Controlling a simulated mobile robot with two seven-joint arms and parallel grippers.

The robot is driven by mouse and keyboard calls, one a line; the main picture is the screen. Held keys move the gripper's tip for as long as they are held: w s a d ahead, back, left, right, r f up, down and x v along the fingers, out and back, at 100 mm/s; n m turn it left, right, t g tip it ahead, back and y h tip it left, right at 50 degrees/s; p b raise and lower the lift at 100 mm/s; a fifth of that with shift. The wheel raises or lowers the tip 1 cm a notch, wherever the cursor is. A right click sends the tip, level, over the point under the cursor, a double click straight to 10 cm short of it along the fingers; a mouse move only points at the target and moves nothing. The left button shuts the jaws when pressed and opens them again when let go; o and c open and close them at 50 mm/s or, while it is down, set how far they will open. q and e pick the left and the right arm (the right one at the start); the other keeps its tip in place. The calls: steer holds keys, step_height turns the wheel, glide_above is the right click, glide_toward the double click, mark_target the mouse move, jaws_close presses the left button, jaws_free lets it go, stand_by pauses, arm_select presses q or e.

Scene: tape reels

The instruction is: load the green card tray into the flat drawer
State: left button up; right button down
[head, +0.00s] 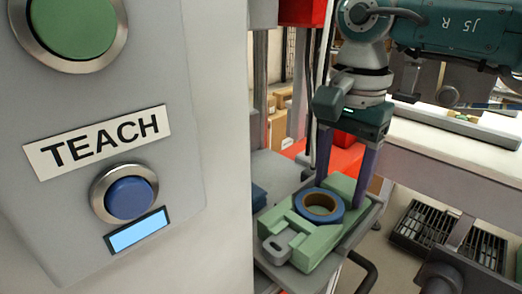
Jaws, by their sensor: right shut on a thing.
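The green card tray (305,252) is a pale green block with a grey tab at its near end. A blue tape reel with a brown core (337,214) lies flat on top of it. My right gripper (343,190) comes down from above, its two fingers straddling the far part of the green tray, shut on it. A shallow grey tray-like part, which looks like the flat drawer (365,222), lies under and around the green tray. I cannot tell whether the green tray touches its floor. My left gripper is not in view.
A large grey panel (205,200) with a TEACH label, a green button and a blue button fills the left. A white bench (440,150) stands at the right. A dark slatted crate (425,225) is on the floor below it. Red parts (345,158) stand behind the gripper.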

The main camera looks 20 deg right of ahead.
jaws_free()
step_height(320, 180, up, 10)
steer(key=shift+r+p, duration=0.1)
steer(key=shift+p, duration=0.55)
steer(key=shift+s, duration=0.1)
